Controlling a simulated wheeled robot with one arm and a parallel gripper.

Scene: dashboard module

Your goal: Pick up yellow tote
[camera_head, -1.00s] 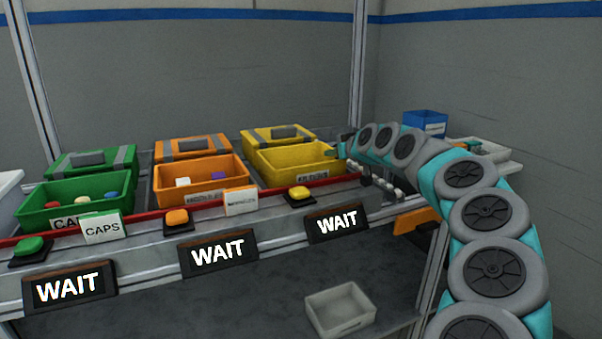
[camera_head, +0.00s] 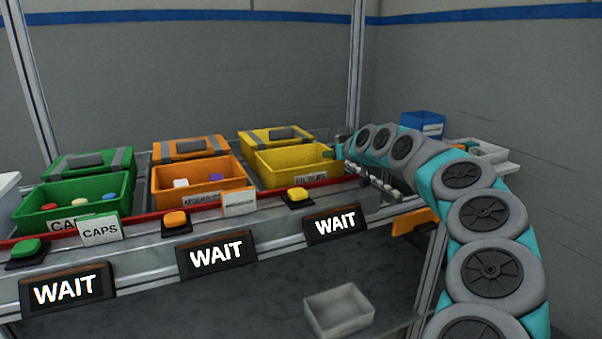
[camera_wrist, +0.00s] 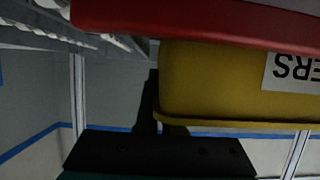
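The yellow tote (camera_head: 291,170) is an open bin with a white label on its front, sitting on the rack at the right end of the tote row. In the wrist view, its yellow wall (camera_wrist: 205,80) fills the upper right and appears upside down. My gripper (camera_head: 340,151) is at the tote's right end, close to its rim. In the wrist view, a dark finger of my gripper (camera_wrist: 150,100) is beside the tote's wall. I cannot tell if it touches. The other finger is not clearly visible, and the tote's contents are hidden.
An orange tote (camera_head: 203,184) and a green tote (camera_head: 70,198) stand to the left, with lidded boxes behind. A red rail (camera_head: 150,218), buttons and WAIT signs run along the front. A grey bin (camera_head: 338,310) sits below. A blue bin (camera_head: 422,125) stands at right.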

